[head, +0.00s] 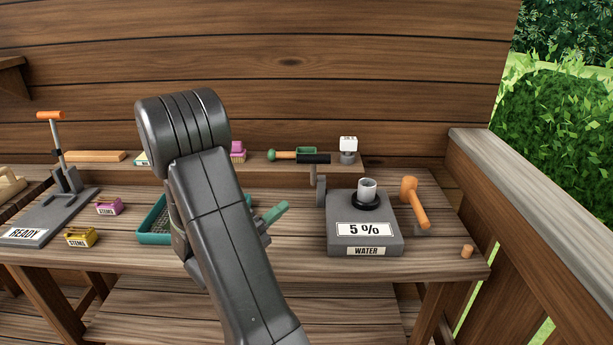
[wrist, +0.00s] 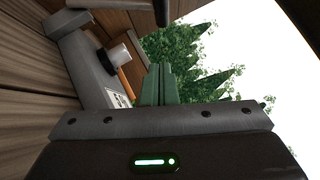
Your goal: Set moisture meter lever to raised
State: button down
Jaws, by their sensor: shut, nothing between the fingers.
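The moisture meter is a grey box (head: 365,212) with "5 %" and "WATER" labels and a pale cup in a black ring on top. It also shows in the wrist view (wrist: 85,70), tilted. On its left side a grey arm rises to a black grip (head: 313,158), above the level of the box top. A dark bar at the top of the wrist view (wrist: 120,9) looks like this grip. My gripper (head: 275,214) has green fingers, left of the meter and apart from it. In the wrist view the fingers (wrist: 158,85) are together and empty.
An orange handle (head: 411,195) stands beside the meter's right side. A teal tray (head: 155,238) is partly behind my arm. A "READY" stand (head: 45,225) with an orange-topped lever is at left. A back shelf holds small items. A railing (head: 540,210) bounds the right.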

jog(key=p, duration=0.4)
send_near(323, 163)
jog(key=d, duration=0.3)
jog(key=w, duration=0.1)
jog(key=w+r+p, duration=0.1)
jog(key=w, duration=0.1)
jog(key=shift+d+r, duration=0.1)
jog(key=shift+d, duration=0.05)
jog(key=shift+w+r, duration=0.1)
jog(key=shift+w, duration=0.35)
jog(key=shift+w, duration=0.1)
